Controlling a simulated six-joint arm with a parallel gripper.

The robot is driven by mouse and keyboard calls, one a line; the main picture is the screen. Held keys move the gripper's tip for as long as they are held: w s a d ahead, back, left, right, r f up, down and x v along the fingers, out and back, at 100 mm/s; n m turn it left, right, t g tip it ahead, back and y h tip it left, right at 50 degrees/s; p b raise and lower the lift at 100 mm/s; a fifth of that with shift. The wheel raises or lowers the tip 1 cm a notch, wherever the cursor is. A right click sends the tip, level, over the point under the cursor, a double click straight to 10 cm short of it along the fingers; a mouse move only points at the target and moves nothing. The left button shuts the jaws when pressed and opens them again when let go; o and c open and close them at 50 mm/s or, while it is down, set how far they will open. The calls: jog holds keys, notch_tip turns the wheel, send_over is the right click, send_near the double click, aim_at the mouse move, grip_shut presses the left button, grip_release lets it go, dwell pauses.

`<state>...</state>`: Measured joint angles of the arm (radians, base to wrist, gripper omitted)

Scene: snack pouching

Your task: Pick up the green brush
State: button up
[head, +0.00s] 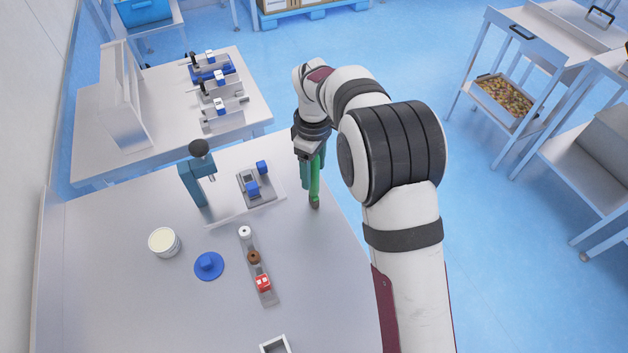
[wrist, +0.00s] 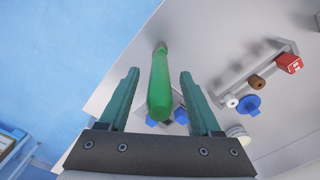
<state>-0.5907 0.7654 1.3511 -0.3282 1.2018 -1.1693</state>
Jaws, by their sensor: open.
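The green brush (head: 315,185) stands roughly upright near the table's right edge in the head view, its brownish end down at the tabletop. My gripper (head: 308,172) is above and around it, pointing down, with dark teal fingers. In the wrist view the brush (wrist: 160,88) runs between the two fingers of my gripper (wrist: 160,76), its thick green handle end towards the camera. Gaps show on both sides of the handle, so the gripper is open and not closed on it. Part of the handle is hidden behind a finger in the head view.
A blue press (head: 192,182) and a small blue-and-grey fixture (head: 256,186) stand left of the brush. A rack with a white roll, a brown roll and a red block (head: 263,283) lies nearer. A blue disc (head: 209,266) and white tub (head: 164,242) are further left. Bare table lies between.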

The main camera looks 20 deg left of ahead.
grip_shut()
dwell(0.3)
